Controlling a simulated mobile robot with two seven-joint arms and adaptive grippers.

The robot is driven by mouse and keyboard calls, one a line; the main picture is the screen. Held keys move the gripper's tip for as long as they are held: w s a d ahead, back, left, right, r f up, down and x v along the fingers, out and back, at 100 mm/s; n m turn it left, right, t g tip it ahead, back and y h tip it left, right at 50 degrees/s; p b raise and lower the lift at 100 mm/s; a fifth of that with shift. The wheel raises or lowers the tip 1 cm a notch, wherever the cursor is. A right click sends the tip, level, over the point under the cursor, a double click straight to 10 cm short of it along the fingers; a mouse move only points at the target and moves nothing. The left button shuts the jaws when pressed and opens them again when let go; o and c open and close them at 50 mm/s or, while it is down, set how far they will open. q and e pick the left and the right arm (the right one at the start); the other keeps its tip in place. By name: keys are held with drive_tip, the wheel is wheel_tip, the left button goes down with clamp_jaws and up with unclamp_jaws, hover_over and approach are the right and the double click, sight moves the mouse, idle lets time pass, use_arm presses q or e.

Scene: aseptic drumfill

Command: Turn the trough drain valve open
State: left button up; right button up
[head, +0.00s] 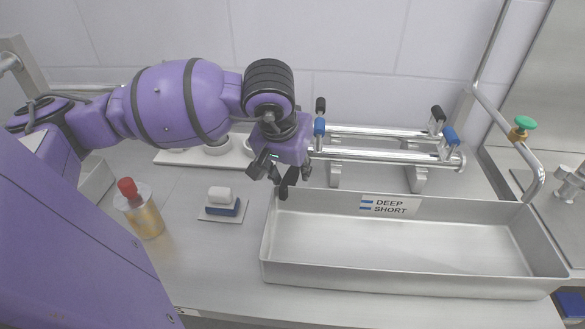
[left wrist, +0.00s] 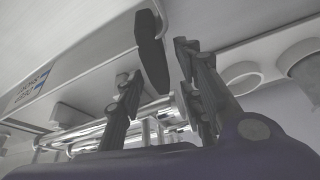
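The steel trough (head: 400,282) with a DEEP/SHORT label stands on the bench in the head view. A dark, paddle-shaped piece (head: 287,182) shows at its back left corner; it looks like the drain valve's lever, but its mount is hidden. My left gripper (head: 276,172) is just above and left of it, pointing down. In the left wrist view, the dark piece (left wrist: 152,52) stands between the spread fingers of the left gripper (left wrist: 160,85), with visible gaps on both sides. That gripper looks open, and I see no grip on the piece. My right gripper is not in view.
Steel rails (head: 385,155) with black and blue knobs run behind the trough. A pipe with a green knob (head: 525,123) rises at right. A red-capped container (head: 146,215) and a small tray with a blue-and-white block (head: 222,203) stand left. Bench between them and the trough is bare.

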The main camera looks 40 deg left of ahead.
use_arm(q)
drive_tip(key=shift+f, duration=0.2)
drive_tip(key=shift+c, duration=0.6)
clamp_jaws()
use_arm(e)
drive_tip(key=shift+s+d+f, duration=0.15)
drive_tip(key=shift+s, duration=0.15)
use_arm(q)
drive_tip(key=shift+w+a+f+n+b, duration=0.1)
drive_tip(key=shift+a+f+n+b, duration=0.05)
drive_tip(key=shift+n+b, duration=0.6)
drive_tip(key=shift+n+y+b, duration=0.35)
drive_tip(key=shift+y, duration=0.05)
drive_tip(key=shift+n+g, duration=0.3)
drive_tip(key=shift+n, duration=0.1)
drive_tip(key=shift+a, duration=0.1)
drive_tip(key=shift+o, duration=0.4)
unclamp_jaws()
drive_tip(key=shift+o, duration=0.2)
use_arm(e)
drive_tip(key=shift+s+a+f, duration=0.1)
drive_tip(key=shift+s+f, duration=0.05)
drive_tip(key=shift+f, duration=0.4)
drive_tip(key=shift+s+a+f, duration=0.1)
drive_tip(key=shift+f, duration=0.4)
